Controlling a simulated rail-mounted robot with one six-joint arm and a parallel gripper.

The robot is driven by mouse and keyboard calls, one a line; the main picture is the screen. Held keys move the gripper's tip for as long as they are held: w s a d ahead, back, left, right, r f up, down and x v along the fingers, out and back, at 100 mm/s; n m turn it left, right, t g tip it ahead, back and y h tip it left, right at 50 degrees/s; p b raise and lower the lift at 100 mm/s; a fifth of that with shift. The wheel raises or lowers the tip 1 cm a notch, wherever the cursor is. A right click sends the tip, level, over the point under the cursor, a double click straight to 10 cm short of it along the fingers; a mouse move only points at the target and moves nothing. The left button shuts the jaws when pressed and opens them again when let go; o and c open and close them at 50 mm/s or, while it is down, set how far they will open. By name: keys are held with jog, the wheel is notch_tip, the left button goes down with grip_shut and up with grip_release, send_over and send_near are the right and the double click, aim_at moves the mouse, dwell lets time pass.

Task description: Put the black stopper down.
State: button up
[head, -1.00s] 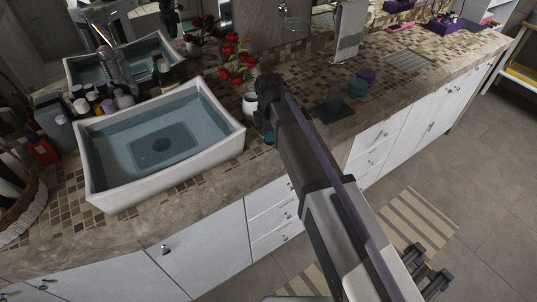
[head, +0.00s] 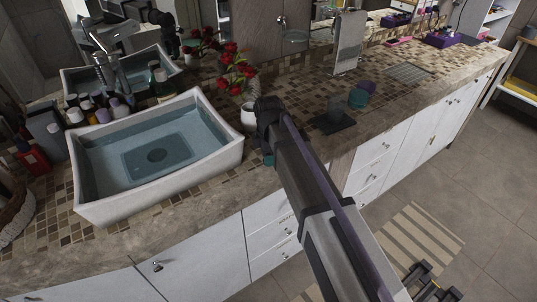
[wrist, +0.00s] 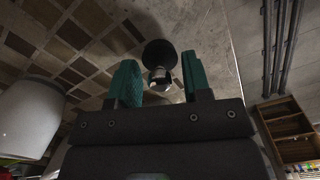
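The black stopper (wrist: 157,52) is a dark round disc with a shiny metal knob, in the wrist view near the counter's front edge. It lies between and just beyond my gripper's (wrist: 161,78) two teal fingers. The fingers stand apart, with gaps beside the knob, so my gripper looks open around it. The disc appears to rest on the counter, though contact is not clear. In the head view one teal fingertip of my gripper (head: 268,160) shows at the counter beside the vase, and my arm hides the stopper.
A white sink (head: 90,190) with water is left of my arm. A white vase (head: 249,117) with red flowers stands close to the gripper, also in the wrist view (wrist: 28,118).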

jog(key=shift+r, duration=0.1)
notch_tip(320, 180, up, 12)
jog(key=p, duration=1.2)
jog(key=s+d+m, duration=1.7)
jog(key=d+m, duration=0.1)
jog(key=m, duration=0.2)
jog(key=shift+s+d, duration=0.2)
jog(key=shift+s, duration=0.1)
